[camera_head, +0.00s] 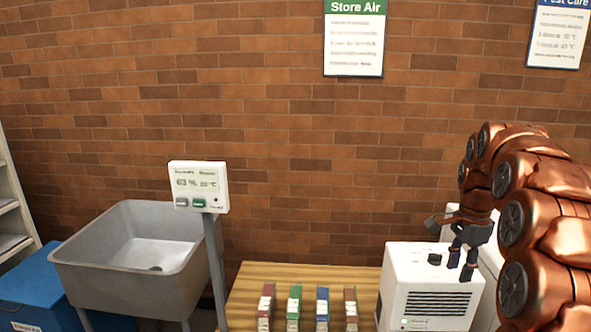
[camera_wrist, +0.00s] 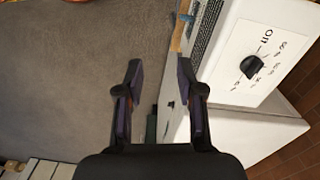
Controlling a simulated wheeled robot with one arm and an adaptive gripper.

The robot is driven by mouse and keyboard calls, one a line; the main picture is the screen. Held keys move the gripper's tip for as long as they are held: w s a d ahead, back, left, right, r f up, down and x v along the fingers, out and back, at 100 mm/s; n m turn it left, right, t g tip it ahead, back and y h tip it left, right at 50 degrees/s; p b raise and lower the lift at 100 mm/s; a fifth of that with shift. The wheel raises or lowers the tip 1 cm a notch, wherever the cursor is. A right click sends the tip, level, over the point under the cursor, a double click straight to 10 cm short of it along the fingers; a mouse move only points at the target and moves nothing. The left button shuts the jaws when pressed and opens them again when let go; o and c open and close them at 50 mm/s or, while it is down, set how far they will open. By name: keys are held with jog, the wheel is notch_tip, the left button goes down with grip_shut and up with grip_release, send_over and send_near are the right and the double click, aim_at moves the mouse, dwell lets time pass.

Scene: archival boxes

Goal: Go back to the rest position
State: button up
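My gripper (camera_head: 461,262) is at the right in the head view, at the end of my copper-coloured arm. Its two dark fingers point down and overlap the top right part of a white boxy unit (camera_head: 393,290). The unit has a dark knob (camera_head: 434,259) on top and a dark grille on its front. In the wrist view the fingers of my gripper (camera_wrist: 160,72) are spread apart with nothing held between them. The knob (camera_wrist: 252,66) shows to their right, on a white panel with markings and the word Off.
A wooden table (camera_head: 245,285) bears several small coloured boxes (camera_head: 293,308) left of the unit. A grey sink (camera_head: 90,262), a display on a post (camera_head: 198,187) and a blue bin (camera_head: 30,290) stand further left. A brick wall closes the back. Grey floor (camera_wrist: 60,80) shows below my gripper.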

jog(key=s+a+f+n+g+b, duration=0.1)
jog(key=s+a+f+n+b, duration=0.35)
jog(key=s, duration=0.75)
jog(key=s+a+f+n+g+b, duration=0.1)
jog(key=s+a+f+n, duration=0.65)
jog(key=s, duration=0.45)
jog(key=s+a+f+n+b, duration=0.3)
jog(key=s+a+f+n, duration=0.3)
jog(key=s, duration=0.7)
notch_tip(320, 180, up, 14)
jog(key=w+m+p, duration=0.1)
jog(key=p, duration=1.2)
jog(key=shift+w+a+r, duration=0.15)
jog(key=shift+w+a, duration=0.1)
jog(key=shift+a, duration=0.1)
